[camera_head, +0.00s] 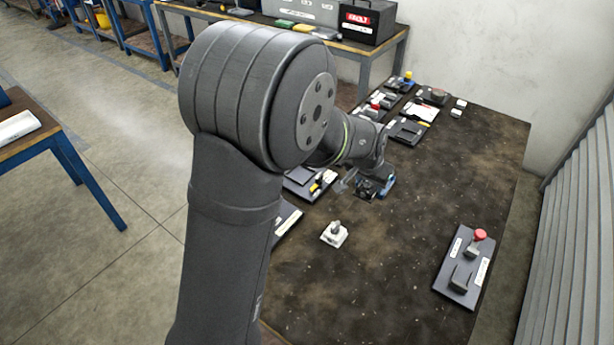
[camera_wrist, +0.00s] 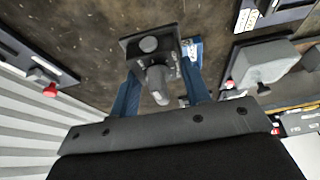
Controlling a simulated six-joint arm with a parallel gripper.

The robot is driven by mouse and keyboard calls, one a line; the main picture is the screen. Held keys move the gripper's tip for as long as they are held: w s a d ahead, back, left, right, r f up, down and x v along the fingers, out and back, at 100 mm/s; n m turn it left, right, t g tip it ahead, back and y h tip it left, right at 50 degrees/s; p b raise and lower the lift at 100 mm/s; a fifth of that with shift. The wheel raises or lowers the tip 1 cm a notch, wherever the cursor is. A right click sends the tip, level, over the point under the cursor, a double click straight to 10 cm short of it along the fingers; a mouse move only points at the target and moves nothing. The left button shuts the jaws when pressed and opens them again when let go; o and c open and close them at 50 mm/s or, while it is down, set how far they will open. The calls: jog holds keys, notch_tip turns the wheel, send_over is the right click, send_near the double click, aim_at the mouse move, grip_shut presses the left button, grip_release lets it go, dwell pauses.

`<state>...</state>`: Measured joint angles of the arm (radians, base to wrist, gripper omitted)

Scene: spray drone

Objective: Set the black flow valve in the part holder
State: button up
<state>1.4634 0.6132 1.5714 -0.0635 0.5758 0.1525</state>
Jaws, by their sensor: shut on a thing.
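My gripper (camera_wrist: 160,72) has two blue fingers, shut on the black flow valve (camera_wrist: 150,45), a dark block with a round face and a grey cylindrical stub. In the head view, my gripper (camera_head: 376,187) holds the valve above the brown table, right of the arm's elbow. The valve is small and dark there, partly merged with the fingers. A small white block with a grey upright piece (camera_head: 334,233) stands on the table in front of and left of the gripper. I cannot tell for sure which fixture is the part holder.
A dark board with a red knob (camera_head: 462,268) lies at the table's right side. Several dark boards with small parts (camera_head: 407,130) line the far and left side. A corrugated panel (camera_head: 575,230) stands to the right. The table's middle (camera_head: 430,190) is clear.

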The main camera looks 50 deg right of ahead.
jog(key=w+d+f, duration=0.1)
jog(key=w+f, duration=0.1)
jog(key=w, duration=0.6)
jog(key=w+d+f, duration=0.1)
jog(key=w, duration=0.7)
jog(key=w+d+f, duration=0.1)
jog(key=w+f, duration=0.1)
jog(key=w, duration=0.6)
jog(key=shift+w+f, duration=0.2)
jog(key=shift+f, duration=0.1)
jog(key=shift+w+f, duration=0.1)
jog(key=shift+w, duration=0.05)
notch_tip(320, 180, down, 4)
jog(key=shift+f, duration=0.1)
jog(key=o, duration=1)
jog(key=shift+f, duration=0.1)
jog(key=shift+r, duration=0.35)
jog(key=shift+o, duration=0.3)
jog(key=v, duration=1.1)
jog(key=shift+a+r, duration=0.2)
jog(key=shift+r, duration=0.1)
